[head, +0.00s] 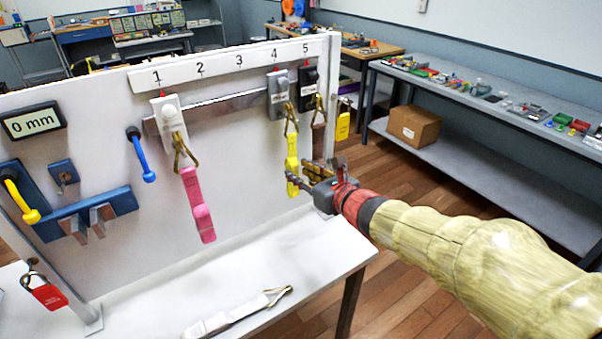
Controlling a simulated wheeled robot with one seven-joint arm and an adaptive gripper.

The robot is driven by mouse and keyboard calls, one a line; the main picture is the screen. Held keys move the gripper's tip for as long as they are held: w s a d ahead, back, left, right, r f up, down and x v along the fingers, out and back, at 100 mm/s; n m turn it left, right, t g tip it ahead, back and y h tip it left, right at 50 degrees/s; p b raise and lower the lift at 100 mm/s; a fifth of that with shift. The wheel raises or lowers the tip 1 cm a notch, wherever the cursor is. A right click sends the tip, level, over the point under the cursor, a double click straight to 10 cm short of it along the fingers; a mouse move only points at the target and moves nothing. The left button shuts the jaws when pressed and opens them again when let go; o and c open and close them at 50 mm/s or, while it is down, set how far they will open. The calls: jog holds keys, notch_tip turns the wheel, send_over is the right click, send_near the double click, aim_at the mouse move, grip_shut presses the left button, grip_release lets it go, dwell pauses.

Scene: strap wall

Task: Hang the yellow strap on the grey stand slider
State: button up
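The yellow strap (292,168) hangs upright on the wall panel, below the grey stand slider (278,97). Its brass hook (291,121) reaches up to the slider's lower right edge and appears to be on it; the exact contact is too small to tell. My gripper (313,172) is at the lower part of the yellow strap, just to its right. Its fingers look spread apart, one beside the strap's lower end and one further right. I see no strap clamped between them. A brass-coloured piece shows between the fingers; I cannot tell what it belongs to.
A black slider (307,88) with a brown strap (318,138) is close on the right, near the panel's edge post. A white slider (169,117) holds a pink strap (199,206). A white strap (236,314) lies on the white table (300,250). A yellow padlock tag (342,126) hangs beyond the post.

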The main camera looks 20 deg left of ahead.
jog(key=shift+o, duration=0.9)
jog(key=v, duration=1.2)
jog(key=d+f+m+h, duration=0.45)
jog(key=d+m, duration=0.45)
jog(key=m, duration=0.3)
jog(key=d+f+m+h, duration=0.45)
jog(key=d+m, duration=0.45)
jog(key=m, duration=0.4)
jog(key=s+d+f+m+g+h, duration=0.1)
jog(key=s+d+m+g+h, duration=0.1)
jog(key=s+d+m, duration=0.4)
jog(key=s+d+f+m+g+h, duration=0.1)
jog(key=s+d+m+g, duration=0.15)
jog(key=s+m, duration=0.5)
jog(key=s+d+r+m, duration=0.2)
jog(key=s+r+m, duration=0.2)
jog(key=s+m, duration=0.3)
jog(key=s, duration=0.2)
jog(key=shift+s+y, duration=0.3)
jog(key=shift+s, duration=0.05)
